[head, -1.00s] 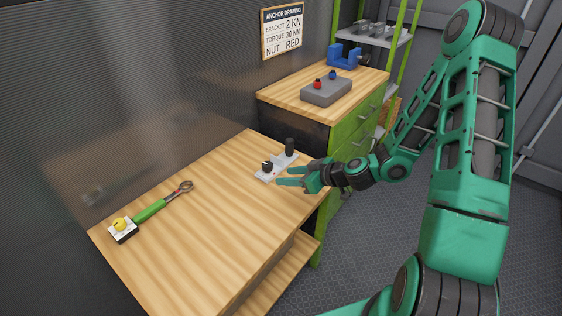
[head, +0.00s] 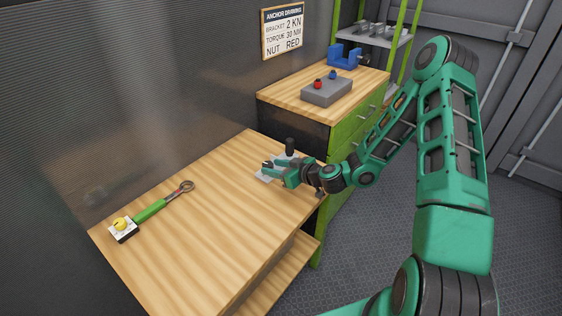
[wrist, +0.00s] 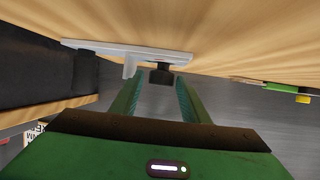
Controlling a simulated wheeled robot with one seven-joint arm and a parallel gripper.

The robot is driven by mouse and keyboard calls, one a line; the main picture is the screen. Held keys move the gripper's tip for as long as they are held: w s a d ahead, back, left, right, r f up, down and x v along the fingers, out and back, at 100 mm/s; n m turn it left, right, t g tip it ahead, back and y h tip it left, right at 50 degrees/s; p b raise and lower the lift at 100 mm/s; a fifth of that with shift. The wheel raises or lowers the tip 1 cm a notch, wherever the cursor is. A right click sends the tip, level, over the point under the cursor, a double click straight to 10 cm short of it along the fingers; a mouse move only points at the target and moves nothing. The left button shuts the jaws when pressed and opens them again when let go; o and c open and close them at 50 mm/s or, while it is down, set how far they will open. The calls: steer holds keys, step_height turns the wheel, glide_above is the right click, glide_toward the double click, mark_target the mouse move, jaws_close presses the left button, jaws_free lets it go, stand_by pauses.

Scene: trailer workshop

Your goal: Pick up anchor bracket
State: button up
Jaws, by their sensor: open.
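A light grey plate with a black knob and a black upright cylinder, which looks like the anchor bracket (head: 265,178), lies on the wooden bench near its far right corner. My gripper (head: 270,168) is over it in the head view and hides part of it. In the wrist view the bracket (wrist: 125,50) lies just ahead of the fingertips. My gripper (wrist: 157,88) is open there, with the black knob (wrist: 161,74) between and slightly beyond the fingers. I cannot tell whether the fingers touch it.
A green-handled wrench (head: 150,210) lies at the bench's left beside a small block with a yellow knob (head: 121,224). A green cabinet (head: 345,140) beyond carries a grey block (head: 326,92) with red and blue knobs and a blue vise (head: 345,56). The bench middle is clear.

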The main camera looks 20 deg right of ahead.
steer(key=shift+x, duration=1.85)
steer(key=shift+r, duration=0.1)
jaws_close()
